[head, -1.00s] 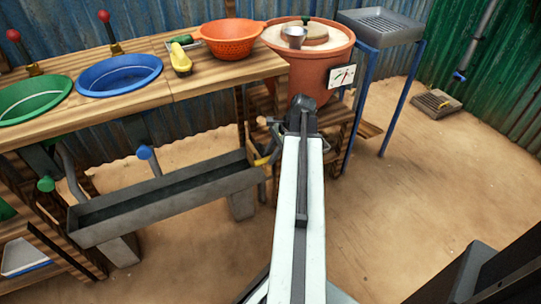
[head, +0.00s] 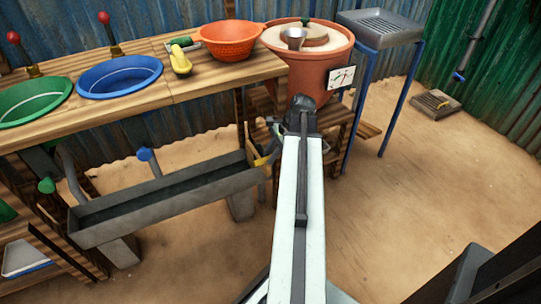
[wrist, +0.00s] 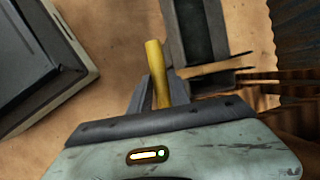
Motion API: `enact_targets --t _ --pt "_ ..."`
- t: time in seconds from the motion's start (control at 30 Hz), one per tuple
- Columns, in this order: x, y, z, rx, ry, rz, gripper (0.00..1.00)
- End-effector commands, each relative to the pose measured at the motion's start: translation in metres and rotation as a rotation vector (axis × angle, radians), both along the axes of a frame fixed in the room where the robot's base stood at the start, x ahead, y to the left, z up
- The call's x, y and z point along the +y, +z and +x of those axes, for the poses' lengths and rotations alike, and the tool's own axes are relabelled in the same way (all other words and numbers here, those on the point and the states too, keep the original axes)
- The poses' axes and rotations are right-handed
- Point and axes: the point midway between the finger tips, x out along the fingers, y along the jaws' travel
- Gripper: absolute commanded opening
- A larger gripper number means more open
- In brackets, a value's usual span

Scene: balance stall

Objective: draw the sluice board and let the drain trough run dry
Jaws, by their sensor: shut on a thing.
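The grey drain trough (head: 165,205) runs along below the bench in the head view, its right end beside my arm. The end of the trough (wrist: 196,35) also shows at the top of the wrist view. The thin wooden sluice board (wrist: 215,68) lies across that end, with a yellow handle (wrist: 154,62) next to it. My gripper (wrist: 160,92) is shut on the yellow handle. In the head view, a bit of yellow (head: 262,160) shows at the trough's right end, and my arm hides most of the grip. I cannot tell whether the board is clear of its slot.
The wooden bench (head: 205,78) above holds a green basin (head: 35,103), a blue basin (head: 118,76) and an orange colander (head: 233,41). A terracotta pot (head: 300,75) with a dial stands behind my arm. A blue-legged stand (head: 380,27) is at right. Sandy floor (head: 400,190) there is open.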

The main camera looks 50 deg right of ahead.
Motion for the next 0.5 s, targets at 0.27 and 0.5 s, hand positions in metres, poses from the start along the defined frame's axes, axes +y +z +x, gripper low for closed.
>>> enact_targets --t 0.27,0.5 --pt "-0.001 0.061 0.002 -0.005 0.0 -0.003 0.0" --pt "-0.001 0.071 0.002 -0.004 0.0 -0.004 0.0"
